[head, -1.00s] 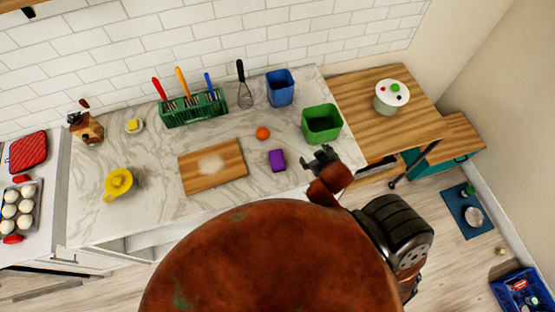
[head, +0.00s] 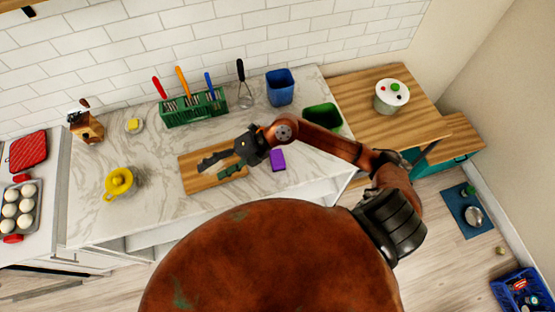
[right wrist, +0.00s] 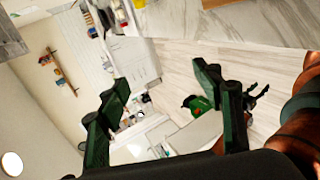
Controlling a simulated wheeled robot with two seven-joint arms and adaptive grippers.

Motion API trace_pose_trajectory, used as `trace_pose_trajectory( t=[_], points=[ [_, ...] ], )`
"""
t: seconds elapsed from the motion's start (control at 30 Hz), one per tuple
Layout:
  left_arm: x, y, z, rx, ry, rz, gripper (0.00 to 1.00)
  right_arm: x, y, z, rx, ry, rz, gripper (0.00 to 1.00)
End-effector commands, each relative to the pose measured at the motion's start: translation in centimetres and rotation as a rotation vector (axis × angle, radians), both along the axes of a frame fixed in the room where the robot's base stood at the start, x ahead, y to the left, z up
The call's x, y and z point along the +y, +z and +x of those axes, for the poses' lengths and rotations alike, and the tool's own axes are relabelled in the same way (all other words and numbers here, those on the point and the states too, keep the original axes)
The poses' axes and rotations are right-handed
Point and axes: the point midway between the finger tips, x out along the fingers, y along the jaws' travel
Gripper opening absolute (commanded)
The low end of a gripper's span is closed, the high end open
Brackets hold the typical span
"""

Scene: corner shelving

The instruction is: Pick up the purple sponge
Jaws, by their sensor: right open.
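The purple sponge (head: 277,160) lies on the marble counter (head: 140,222), right of the wooden cutting board (head: 196,184). My right gripper (head: 213,168) is above the cutting board, left of the sponge and apart from it. My right forearm passes just behind the sponge in the head view. In the right wrist view the two dark green fingers (right wrist: 160,85) are spread wide with nothing between them. The sponge does not show in that view. My left gripper does not show in the head view.
A green bin (head: 322,115), partly covered by my right arm, and a blue bin (head: 280,88) stand behind the sponge. A green utensil rack (head: 194,108) and a whisk (head: 242,84) are at the back. The counter front is clear.

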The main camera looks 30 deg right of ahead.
Motion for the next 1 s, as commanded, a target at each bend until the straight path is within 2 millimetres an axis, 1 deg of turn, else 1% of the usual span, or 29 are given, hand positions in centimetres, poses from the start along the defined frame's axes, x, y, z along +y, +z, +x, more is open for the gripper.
trace_pose_trajectory(
  t=[0.03, 0.07, 0.1, 0.17, 0.2, 0.3, 0.4, 0.5, 0.57, 0.77, 0.87, 1.0],
  points=[
    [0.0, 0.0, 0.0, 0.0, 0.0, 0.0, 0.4, -2.4, -3.2, 0.2, 0.023, 0.034, -0.169, 0.6],
    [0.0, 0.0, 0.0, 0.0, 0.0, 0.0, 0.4, -4.1, -5.1, 0.2, 0.044, 0.046, -0.269, 0.6],
    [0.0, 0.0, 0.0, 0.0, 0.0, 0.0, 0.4, -6.7, -7.1, 0.4, 0.071, 0.054, -0.394, 0.6],
    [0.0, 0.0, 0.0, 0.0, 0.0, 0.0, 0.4, -10.7, -9.4, 0.7, 0.114, 0.049, -0.567, 0.6],
    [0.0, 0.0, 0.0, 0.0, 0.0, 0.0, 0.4, -13.3, -10.4, 1.0, 0.141, 0.037, -0.668, 0.6],
    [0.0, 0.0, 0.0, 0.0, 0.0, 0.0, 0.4, -18.9, -11.5, 1.5, 0.2, -0.003, -0.868, 0.6],
    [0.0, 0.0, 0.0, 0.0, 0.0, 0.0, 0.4, -22.4, -11.7, 1.8, 0.239, -0.04, -0.988, 0.6],
    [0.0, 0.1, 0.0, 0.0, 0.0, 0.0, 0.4, -24.1, -12.0, 1.8, 0.26, -0.058, -1.042, 0.6],
    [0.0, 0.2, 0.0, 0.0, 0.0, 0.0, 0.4, -24.3, -12.4, 1.8, 0.267, -0.06, -1.051, 0.6],
    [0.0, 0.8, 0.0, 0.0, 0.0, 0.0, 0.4, -24.2, -14.5, 1.8, 0.267, -0.06, -1.05, 0.6],
    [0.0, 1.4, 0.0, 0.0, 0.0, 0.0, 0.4, -24.0, -15.6, 1.9, 0.267, -0.059, -1.048, 0.6],
    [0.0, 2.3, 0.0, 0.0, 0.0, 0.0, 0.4, -23.8, -17.7, 2.1, 0.268, -0.059, -1.048, 0.6]
  ],
)
